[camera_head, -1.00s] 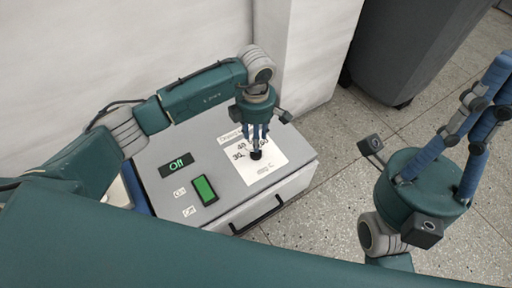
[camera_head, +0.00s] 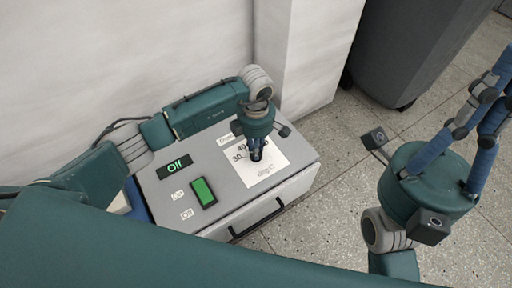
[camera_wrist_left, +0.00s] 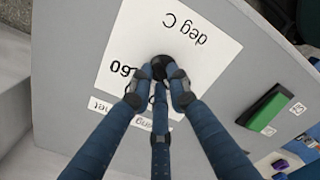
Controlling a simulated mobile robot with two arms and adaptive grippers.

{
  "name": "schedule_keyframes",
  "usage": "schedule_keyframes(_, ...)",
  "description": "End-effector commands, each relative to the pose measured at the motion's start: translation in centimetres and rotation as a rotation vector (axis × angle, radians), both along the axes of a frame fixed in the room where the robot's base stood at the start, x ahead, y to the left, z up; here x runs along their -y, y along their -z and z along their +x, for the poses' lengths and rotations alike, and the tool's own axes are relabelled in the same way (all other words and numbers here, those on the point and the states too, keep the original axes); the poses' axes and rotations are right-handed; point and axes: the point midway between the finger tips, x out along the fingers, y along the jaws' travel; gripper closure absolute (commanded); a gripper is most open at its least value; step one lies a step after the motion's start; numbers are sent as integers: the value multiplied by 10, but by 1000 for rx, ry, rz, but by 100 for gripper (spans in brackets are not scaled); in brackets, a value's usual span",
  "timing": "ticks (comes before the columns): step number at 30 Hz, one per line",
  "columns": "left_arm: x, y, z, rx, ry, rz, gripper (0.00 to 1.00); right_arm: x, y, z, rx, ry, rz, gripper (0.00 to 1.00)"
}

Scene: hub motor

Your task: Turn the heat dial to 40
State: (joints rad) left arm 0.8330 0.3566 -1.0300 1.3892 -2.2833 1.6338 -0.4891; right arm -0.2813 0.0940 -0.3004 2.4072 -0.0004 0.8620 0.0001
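The heat dial (camera_head: 257,157) is a small black knob on a white label (camera_head: 266,171) with numbers and "deg C", on top of a grey box (camera_head: 225,164). My left gripper (camera_head: 256,149) points down over the dial and hides part of it and some numbers; 30 and 40 show beside it. In the left wrist view the dial (camera_wrist_left: 160,63) sits between the blue fingertips of my left gripper (camera_wrist_left: 158,80); I cannot tell whether they press on it. "60" is readable there. My right gripper (camera_head: 488,110) is empty, fingers apart, away from the box.
A white wall (camera_head: 120,55) stands behind. A dark grey bin (camera_head: 405,45) stands at the back right. Speckled floor lies right of the box.

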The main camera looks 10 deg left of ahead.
Motion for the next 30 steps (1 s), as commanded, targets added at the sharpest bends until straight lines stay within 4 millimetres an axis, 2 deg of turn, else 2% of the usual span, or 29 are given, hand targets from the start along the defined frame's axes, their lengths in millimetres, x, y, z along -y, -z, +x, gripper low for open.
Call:
schedule_keyframes(11,0,-1,1,2,76,1,100,0,1,0,-1,0,0,100)
schedule_keyframes(30,2,0,1,1,545,1,100,-1,-3,2,35,3,-3,100)
